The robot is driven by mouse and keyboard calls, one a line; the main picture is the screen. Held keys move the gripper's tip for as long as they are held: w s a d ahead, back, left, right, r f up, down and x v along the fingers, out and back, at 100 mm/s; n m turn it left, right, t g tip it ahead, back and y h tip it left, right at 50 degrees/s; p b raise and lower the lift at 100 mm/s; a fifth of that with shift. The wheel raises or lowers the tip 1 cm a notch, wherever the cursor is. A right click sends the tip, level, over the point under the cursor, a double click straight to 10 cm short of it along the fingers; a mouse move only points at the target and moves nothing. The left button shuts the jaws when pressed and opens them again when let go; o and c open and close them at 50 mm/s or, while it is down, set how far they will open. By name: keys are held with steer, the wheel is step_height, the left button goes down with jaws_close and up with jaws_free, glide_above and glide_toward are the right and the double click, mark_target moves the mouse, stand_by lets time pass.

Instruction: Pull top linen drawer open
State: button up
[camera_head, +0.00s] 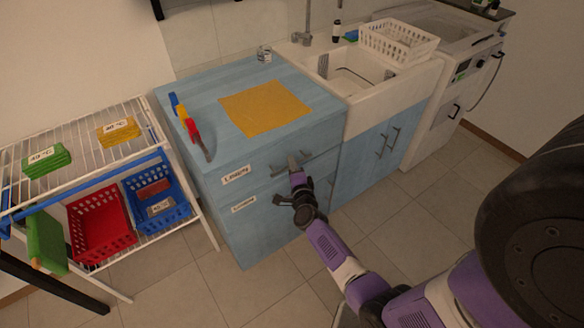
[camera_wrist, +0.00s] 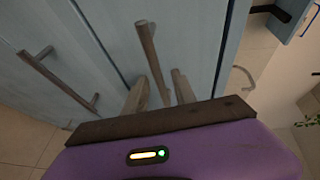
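The blue cabinet's top drawer (camera_head: 262,168) carries a label that appears to read "LINENS" (camera_head: 236,175) and looks shut. Its bar handle (camera_head: 305,155) is on the front, partly hidden by my gripper (camera_head: 293,164). In the wrist view my gripper (camera_wrist: 160,95) has its two fingers apart. A bar handle (camera_wrist: 149,55) runs down between them. I cannot tell whether either finger touches it. The drawer front looks flush with the cabinet.
A second labelled drawer (camera_head: 243,205) is below. An orange cloth (camera_head: 264,107) and colourful-handled utensils (camera_head: 190,125) lie on top. The sink (camera_head: 350,75) is at right. A wire rack (camera_head: 85,150) with baskets stands left. Floor in front is clear.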

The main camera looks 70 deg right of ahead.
steer(key=shift+w+d, duration=0.15)
steer(key=shift+d, duration=0.1)
jaws_close()
stand_by(1.4)
